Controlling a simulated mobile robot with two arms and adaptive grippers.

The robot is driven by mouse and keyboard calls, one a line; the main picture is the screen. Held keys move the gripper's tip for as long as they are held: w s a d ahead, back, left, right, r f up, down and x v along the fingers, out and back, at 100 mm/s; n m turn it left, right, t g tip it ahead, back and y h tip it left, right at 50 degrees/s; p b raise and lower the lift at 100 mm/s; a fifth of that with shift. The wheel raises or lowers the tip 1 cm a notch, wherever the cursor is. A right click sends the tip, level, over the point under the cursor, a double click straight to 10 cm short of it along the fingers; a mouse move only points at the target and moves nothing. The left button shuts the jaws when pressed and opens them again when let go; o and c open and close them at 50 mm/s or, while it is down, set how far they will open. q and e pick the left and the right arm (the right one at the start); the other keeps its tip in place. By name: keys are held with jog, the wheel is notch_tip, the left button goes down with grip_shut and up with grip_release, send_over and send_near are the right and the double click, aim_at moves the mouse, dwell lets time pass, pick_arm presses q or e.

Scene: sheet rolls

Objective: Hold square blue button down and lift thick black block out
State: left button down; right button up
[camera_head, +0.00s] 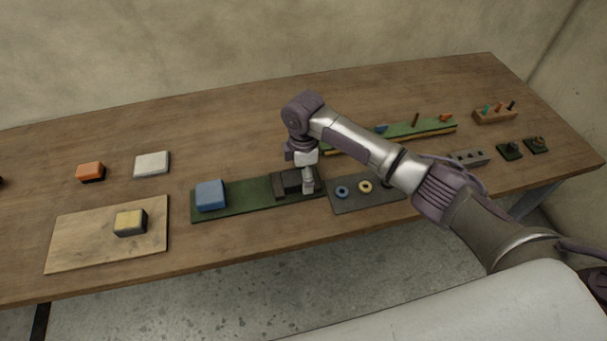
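The square blue button (210,195) sits at the left end of a dark green board (245,199) near the front of the table. The thick black block (285,186) is toward the board's right end, partly hidden by my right gripper. My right gripper (308,189) points down at the block's right side, over the board's right end. Its fingers are small and partly hidden, so I cannot tell whether they are open or touch the block. Nothing is on the blue button. My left gripper is not in view.
A grey plate with rings (347,205) lies right of the board, below my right arm. A long green strip (406,131) is behind. A wooden board (85,245) with a yellow block (130,222), an orange block (90,171) and a white block (152,164) are left.

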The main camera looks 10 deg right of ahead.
notch_tip(320, 180, up, 11)
jog(key=s+a+f, duration=0.1)
jog(key=s+f, duration=0.1)
jog(key=s+a+f+m+y, duration=0.1)
jog(key=s+a+f, duration=0.1)
jog(key=s+a+f+m, duration=0.1)
jog(key=s+f, duration=0.2)
jog(key=shift+a+f+y, duration=0.1)
jog(key=shift+a+y, duration=0.05)
jog(key=shift+y, duration=0.25)
jog(key=s+f+m, duration=0.1)
jog(key=s, duration=0.1)
jog(key=s+f+m, duration=0.1)
jog(key=s, duration=0.1)
jog(key=s+f+m+t+y, duration=0.1)
jog(key=s, duration=0.1)
jog(key=shift+a, duration=0.35)
jog(key=s+d+m+t+h, duration=0.3)
jog(key=s+d+m, duration=0.9)
jog(key=s, duration=0.5)
notch_tip(320, 180, down, 25)
jog(key=n+g, duration=0.1)
jog(key=g, duration=0.1)
jog(key=s+d+f, duration=0.1)
jog(key=s+f, duration=0.8)
jog(key=s+d+f+g, duration=0.1)
jog(key=s+d+f, duration=0.1)
jog(key=s+f, duration=0.7)
jog(key=shift+d, duration=0.25)
